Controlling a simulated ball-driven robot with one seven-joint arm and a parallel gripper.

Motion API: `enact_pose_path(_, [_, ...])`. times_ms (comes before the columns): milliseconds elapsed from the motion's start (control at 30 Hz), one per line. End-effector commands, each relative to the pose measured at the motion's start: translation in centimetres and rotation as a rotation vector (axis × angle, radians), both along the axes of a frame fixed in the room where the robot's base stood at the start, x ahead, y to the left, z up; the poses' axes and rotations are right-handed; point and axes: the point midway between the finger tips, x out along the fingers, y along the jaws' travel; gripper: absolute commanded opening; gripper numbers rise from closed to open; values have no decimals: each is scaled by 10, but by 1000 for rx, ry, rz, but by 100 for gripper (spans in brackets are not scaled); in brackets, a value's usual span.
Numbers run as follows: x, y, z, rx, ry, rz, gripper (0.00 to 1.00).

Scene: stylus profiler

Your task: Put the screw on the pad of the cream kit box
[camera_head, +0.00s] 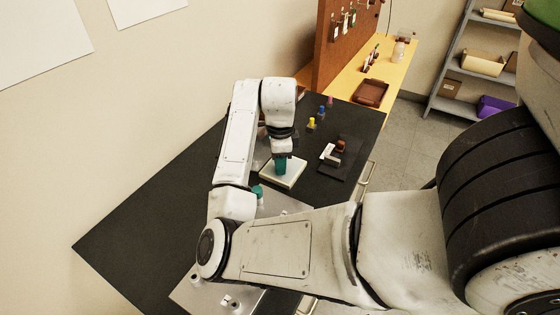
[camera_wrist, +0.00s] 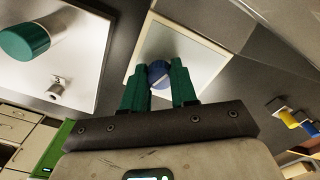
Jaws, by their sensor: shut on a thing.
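The cream kit box (camera_head: 272,182) is a low, flat box on the dark bench below my gripper (camera_head: 281,168). In the wrist view, its pale pad (camera_wrist: 195,55) shows beyond my gripper (camera_wrist: 160,78), framed by a cream rim. The green fingers are shut on a small blue round-headed piece, which I take to be the screw (camera_wrist: 158,74). It is seen over the near edge of the box; I cannot tell whether it touches the pad. In the head view the screw is hidden by the fingers.
A metal plate (camera_head: 285,203) with a green-topped cylinder (camera_wrist: 25,40) and a small metal fitting (camera_wrist: 57,89) lies nearby. A dark mat with white and brown blocks (camera_head: 329,153) is right of the box. Yellow (camera_head: 311,124) and blue (camera_head: 321,113) pieces stand behind. The bench's left is clear.

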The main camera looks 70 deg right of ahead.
Motion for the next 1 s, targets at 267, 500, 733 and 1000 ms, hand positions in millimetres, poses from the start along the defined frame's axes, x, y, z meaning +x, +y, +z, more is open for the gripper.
enact_pose_path(267, [0, 0, 0, 0, 0, 0, 52])
enact_pose_path(500, [0, 0, 0, 0, 0, 0, 53])
enact_pose_path(733, [0, -1, 21, -2, -3, -3, 53])
enact_pose_path(1000, [1, 0, 75, -1, -6, -2, 53])
